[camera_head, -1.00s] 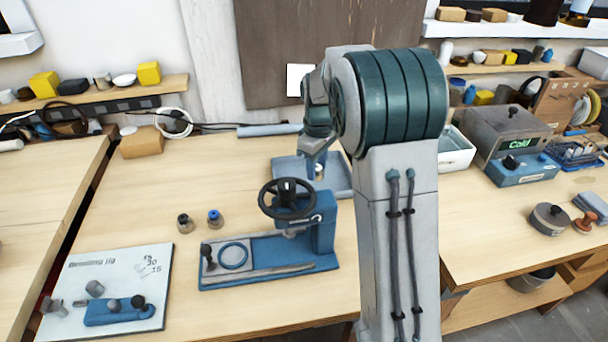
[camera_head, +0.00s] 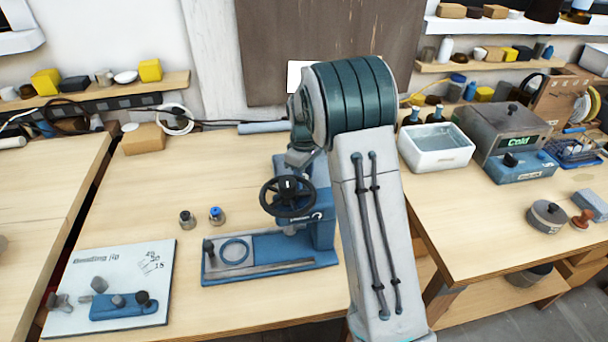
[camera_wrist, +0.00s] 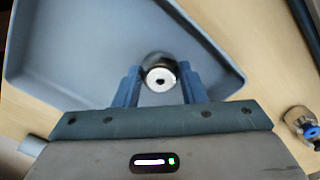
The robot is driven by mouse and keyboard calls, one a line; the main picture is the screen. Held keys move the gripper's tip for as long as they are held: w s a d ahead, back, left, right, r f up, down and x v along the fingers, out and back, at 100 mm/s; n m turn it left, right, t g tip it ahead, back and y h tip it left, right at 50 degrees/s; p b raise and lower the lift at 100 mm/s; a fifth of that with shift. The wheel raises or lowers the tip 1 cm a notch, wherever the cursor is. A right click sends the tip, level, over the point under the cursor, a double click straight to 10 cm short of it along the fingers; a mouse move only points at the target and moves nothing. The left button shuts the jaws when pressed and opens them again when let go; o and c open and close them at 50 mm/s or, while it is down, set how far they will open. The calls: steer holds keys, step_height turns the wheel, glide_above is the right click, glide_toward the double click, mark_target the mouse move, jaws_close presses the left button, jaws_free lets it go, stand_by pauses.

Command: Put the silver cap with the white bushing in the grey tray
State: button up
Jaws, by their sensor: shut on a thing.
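In the wrist view my gripper (camera_wrist: 160,82) is shut on the silver cap with the white bushing (camera_wrist: 161,77). The white ring with its dark centre hole faces the camera. The grey tray (camera_wrist: 62,55) lies behind and below the cap in that view, and the cap shows against its floor. How high the cap is above the floor I cannot tell. In the head view my arm and the blue press hide the gripper's fingers, the cap and most of the tray.
A blue press with a black handwheel (camera_head: 288,197) stands just in front of the tray area. Two small caps, one dark-topped (camera_head: 187,220) and one blue-topped (camera_head: 217,216), stand left of it. A white board (camera_head: 110,285) lies front left. A white bin (camera_head: 436,148) is at right.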

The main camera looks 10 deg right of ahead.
mark_target(304, 176)
steer(key=o, duration=1.1)
steer(key=shift+f, duration=0.1)
step_height(304, 176, up, 12)
steer(key=shift+r, duration=0.15)
